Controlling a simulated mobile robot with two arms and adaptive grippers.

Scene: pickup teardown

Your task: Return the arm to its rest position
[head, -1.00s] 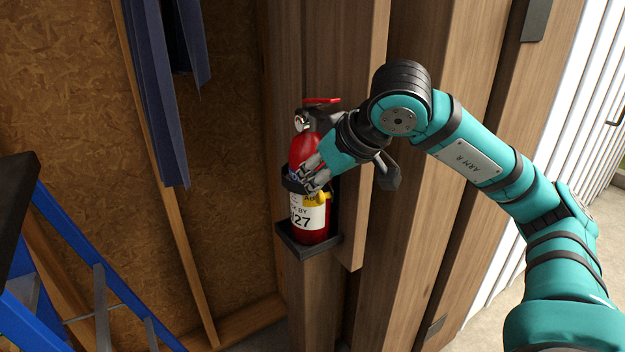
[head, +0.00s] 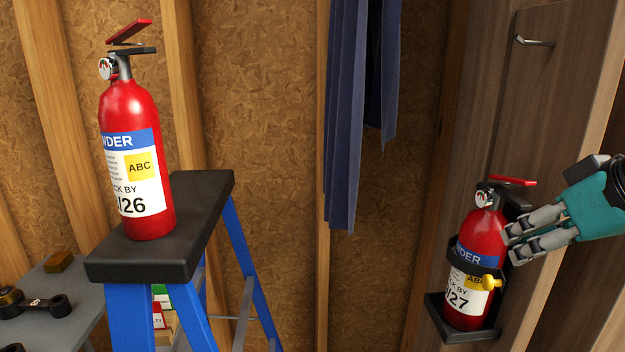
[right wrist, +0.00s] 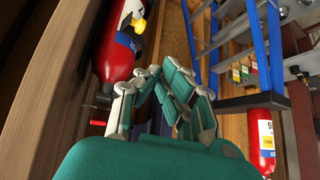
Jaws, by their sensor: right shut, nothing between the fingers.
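My right gripper (head: 516,240) comes in from the right edge in the head view. It is shut and empty, with its fingertips close beside a red fire extinguisher (head: 484,238) held upright in a black wall bracket (head: 455,333). I cannot tell whether the fingers touch it. In the right wrist view the gripper's fingers (right wrist: 160,90) are drawn together, and that extinguisher (right wrist: 120,45) shows at upper left. My left gripper is out of view.
A second extinguisher (head: 135,160) stands upright on the black top (head: 205,190) of a blue stepladder at left. A grey table (head: 65,285) with dark parts is behind it. Dark blue cloth (head: 345,110) hangs at the middle. A wooden cabinet (head: 545,90) borders the right.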

